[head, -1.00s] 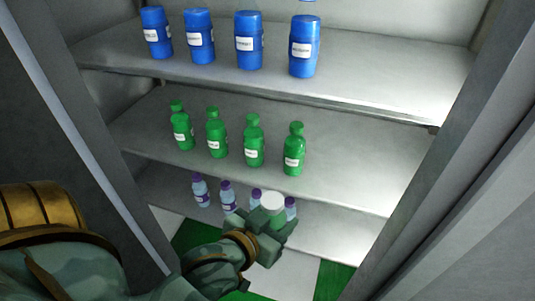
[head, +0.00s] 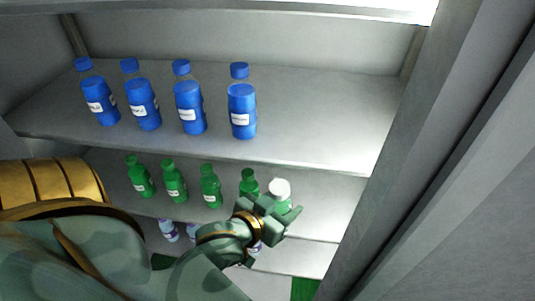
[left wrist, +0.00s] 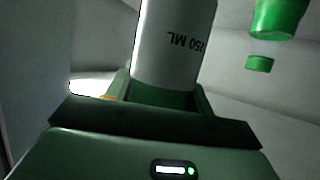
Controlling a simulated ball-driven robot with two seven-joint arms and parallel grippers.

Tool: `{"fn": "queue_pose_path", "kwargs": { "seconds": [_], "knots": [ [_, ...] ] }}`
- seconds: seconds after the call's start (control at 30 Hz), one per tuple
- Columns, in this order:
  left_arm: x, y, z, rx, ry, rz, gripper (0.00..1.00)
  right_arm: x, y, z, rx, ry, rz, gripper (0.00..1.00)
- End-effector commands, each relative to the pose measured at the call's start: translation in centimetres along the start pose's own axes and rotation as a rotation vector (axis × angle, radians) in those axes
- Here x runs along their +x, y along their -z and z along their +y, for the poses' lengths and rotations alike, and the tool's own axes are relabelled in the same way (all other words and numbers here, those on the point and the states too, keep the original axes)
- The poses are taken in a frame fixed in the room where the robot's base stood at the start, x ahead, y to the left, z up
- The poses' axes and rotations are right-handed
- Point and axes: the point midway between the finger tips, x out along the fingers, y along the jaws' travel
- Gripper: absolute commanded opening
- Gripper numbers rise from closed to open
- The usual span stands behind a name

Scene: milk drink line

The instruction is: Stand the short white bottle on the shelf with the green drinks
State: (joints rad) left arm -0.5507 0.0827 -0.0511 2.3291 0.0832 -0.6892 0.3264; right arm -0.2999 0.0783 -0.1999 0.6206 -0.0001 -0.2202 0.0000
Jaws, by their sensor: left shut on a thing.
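My left gripper (head: 274,208) is shut on the short white bottle (head: 280,187), whose white top shows above the fingers in the head view. In the left wrist view the bottle (left wrist: 173,45) is a pale cylinder marked 250 ML, upside down in the picture, between the fingers. Its base is hidden in the head view. The green drinks, such as this green bottle (head: 209,187), stand in a row on the middle shelf (head: 328,200). The held bottle shows just right of the rightmost green bottle (head: 249,183). I cannot tell whether it touches the shelf. My right gripper is not in view.
Several blue bottles (head: 188,107) stand on the shelf above (head: 315,120). Purple-capped bottles (head: 168,230) are partly hidden on the shelf below. The cabinet's right side wall (head: 400,150) bounds the shelves. The middle shelf is bare right of the held bottle.

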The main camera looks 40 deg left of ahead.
Motion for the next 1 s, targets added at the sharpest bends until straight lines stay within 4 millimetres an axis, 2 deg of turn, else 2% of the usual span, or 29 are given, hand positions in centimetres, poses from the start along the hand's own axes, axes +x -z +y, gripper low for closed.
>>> {"fn": "queue_pose_path", "kwargs": {
  "seconds": [0.17, 0.37, 0.4, 0.5, 0.77, 0.9, 1.0],
  "knots": [
    [3.9, -0.1, -1.5, 0.004, 0.002, 0.005, 0.22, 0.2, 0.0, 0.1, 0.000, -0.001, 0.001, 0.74],
    [9.4, -0.5, -3.5, 0.003, 0.003, 0.004, 0.22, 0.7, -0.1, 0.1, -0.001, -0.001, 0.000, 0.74],
    [10.4, -1.5, -3.8, 0.003, 0.003, 0.000, 0.22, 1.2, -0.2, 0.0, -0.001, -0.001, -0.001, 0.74],
    [12.6, -2.8, -4.3, 0.002, 0.002, 0.001, 0.22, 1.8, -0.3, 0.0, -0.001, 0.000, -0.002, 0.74],
    [15.1, -4.1, -5.1, 0.002, 0.001, 0.002, 0.22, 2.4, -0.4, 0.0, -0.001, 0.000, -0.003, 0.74],
    [16.1, -6.3, -5.2, 0.001, 0.002, -0.001, 0.22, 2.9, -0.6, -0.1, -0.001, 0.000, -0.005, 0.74],
    [16.4, -7.0, -5.1, 0.001, 0.001, 0.001, 0.22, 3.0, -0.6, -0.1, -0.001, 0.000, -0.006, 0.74]
  ]
}}
